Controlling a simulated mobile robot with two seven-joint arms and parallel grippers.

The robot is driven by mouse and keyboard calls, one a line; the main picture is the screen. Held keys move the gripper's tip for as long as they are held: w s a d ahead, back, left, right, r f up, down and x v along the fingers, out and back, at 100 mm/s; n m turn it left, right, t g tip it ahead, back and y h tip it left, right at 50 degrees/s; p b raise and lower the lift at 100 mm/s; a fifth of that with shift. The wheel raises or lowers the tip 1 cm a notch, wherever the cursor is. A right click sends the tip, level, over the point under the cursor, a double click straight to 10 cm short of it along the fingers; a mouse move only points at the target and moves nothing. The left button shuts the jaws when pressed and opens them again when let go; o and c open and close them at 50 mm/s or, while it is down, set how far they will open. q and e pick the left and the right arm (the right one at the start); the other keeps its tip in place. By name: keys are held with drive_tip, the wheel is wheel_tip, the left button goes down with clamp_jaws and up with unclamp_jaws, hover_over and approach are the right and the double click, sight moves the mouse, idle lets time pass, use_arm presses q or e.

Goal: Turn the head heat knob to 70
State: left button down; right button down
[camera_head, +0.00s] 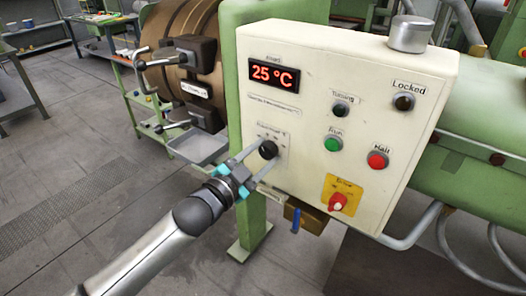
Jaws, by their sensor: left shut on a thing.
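The cream control box (300,60) faces me, with a red display (273,76) reading 25 °C. The black head heat knob (268,150) sits below the display on the box's left side. My left gripper (263,154) comes in from the lower left, its two fingers on either side of the knob. It is shut on the knob. The small dial marks and label around the knob are too small to read, and the fingers partly cover that area. My right gripper is not in view.
The box also carries a black Tubing knob (341,110), a green button (333,144), a red Halt button (377,160), a Locked switch (404,102) and a red switch on a yellow plate (338,202). A grey tray (198,148) is left of the box.

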use_arm(q)
drive_tip(key=shift+m, duration=0.5)
drive_tip(key=shift+c, duration=1.5)
unclamp_jaws()
drive_tip(key=v, duration=1.5)
drive_tip(key=shift+s+a, duration=0.1)
